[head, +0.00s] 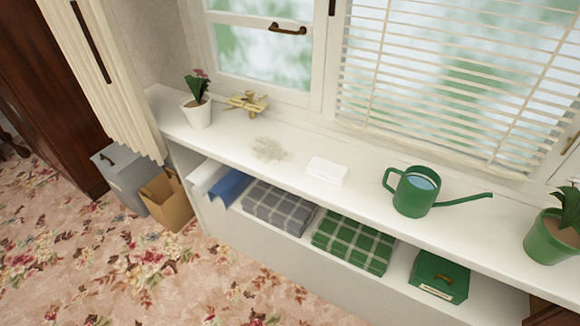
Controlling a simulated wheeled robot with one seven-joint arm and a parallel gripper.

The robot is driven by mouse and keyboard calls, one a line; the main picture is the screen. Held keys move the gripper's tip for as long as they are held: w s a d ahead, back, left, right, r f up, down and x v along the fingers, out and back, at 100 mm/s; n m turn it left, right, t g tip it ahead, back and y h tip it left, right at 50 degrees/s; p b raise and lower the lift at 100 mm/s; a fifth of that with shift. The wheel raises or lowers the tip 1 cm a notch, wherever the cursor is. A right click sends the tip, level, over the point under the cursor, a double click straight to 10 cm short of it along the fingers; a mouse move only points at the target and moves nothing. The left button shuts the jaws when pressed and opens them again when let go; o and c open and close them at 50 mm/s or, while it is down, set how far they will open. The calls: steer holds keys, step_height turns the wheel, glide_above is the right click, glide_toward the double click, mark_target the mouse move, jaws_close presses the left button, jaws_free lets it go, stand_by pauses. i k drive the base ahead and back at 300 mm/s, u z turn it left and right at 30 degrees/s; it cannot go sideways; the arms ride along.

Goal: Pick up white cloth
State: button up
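A small white folded cloth (327,172) lies flat on the white window ledge (300,195), near the middle of the head view. It is nearly the same colour as the ledge. To its left lies a pale beige, rough-textured patch or clump (268,149); I cannot tell what it is. To its right stands a green watering can (413,193), apart from the cloth. My gripper is not in view, and nothing touches the cloth from above.
A white flowerpot (198,112) and a brass object (247,103) stand at the ledge's left, a green pot (551,238) at its right. Folded grey (278,207) and green (354,241) checked cloths and a green box (439,278) sit below. Patterned carpet (120,250) is clear in front.

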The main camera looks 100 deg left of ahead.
mark_target(336, 175)
steer(key=u, duration=2.7)
